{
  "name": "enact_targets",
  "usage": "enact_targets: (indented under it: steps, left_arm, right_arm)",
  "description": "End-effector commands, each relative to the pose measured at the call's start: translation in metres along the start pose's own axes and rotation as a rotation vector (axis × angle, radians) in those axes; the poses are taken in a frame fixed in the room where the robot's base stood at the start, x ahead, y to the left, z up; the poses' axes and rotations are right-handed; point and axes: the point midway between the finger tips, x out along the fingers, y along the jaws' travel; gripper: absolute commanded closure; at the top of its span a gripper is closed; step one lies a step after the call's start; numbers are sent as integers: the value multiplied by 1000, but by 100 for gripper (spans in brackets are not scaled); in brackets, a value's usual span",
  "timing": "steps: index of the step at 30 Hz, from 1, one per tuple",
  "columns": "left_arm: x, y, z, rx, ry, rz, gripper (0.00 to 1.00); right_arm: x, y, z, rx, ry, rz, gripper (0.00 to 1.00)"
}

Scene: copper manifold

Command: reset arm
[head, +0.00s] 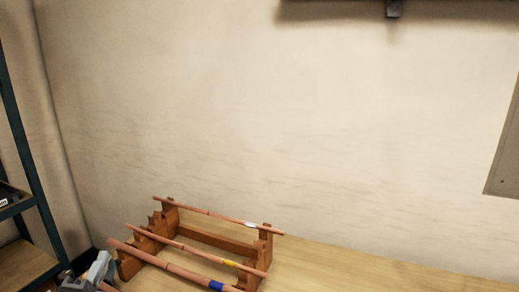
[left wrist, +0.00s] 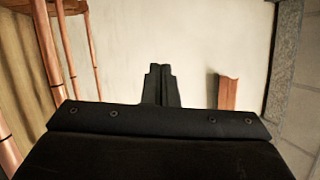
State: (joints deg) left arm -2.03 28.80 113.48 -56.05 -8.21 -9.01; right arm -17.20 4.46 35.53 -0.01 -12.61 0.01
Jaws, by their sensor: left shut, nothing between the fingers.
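My left gripper (left wrist: 160,85) is shut and empty in the left wrist view, its two dark fingers together. In the head view only a grey part of my left arm shows at the lower left corner, beside the rack. A brown wooden rack (head: 215,240) stands on the table and bears three copper pipes: the back one (head: 205,212) has a white band, the middle one (head: 190,248) a yellow band, the front one (head: 165,264) a blue band. Copper pipes (left wrist: 67,45) also show at the left of the left wrist view, apart from the fingers. My right gripper is not in view.
The wooden tabletop (head: 350,270) is clear to the right of the rack. A dark metal shelf (head: 28,165) stands at the left edge. A plain wall (head: 300,120) rises behind, with a grey panel (head: 507,150) at the right. A brown wooden piece (left wrist: 228,93) shows right of the fingers.

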Motion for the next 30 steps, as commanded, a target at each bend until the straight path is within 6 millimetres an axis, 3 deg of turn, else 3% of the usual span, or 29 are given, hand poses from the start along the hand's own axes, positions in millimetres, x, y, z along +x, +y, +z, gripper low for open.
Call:
enact_targets:
  steps: [6,11,15,21,28,30]
  left_arm:
    - [-77,44,32,-420,-409,185,100]
    - [-152,85,33,-690,-701,385,100]
    - [-221,112,14,-885,-926,587,100]
    - [-297,125,-25,-1059,-1141,835,100]
    - [-363,118,-70,-1181,-1308,1087,100]
    - [-363,138,-68,-1176,-1313,1093,100]
  right_arm:
    - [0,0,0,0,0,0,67]
    - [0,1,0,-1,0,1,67]
    - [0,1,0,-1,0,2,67]
    - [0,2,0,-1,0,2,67]
    - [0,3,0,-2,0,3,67]
    - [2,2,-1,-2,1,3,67]
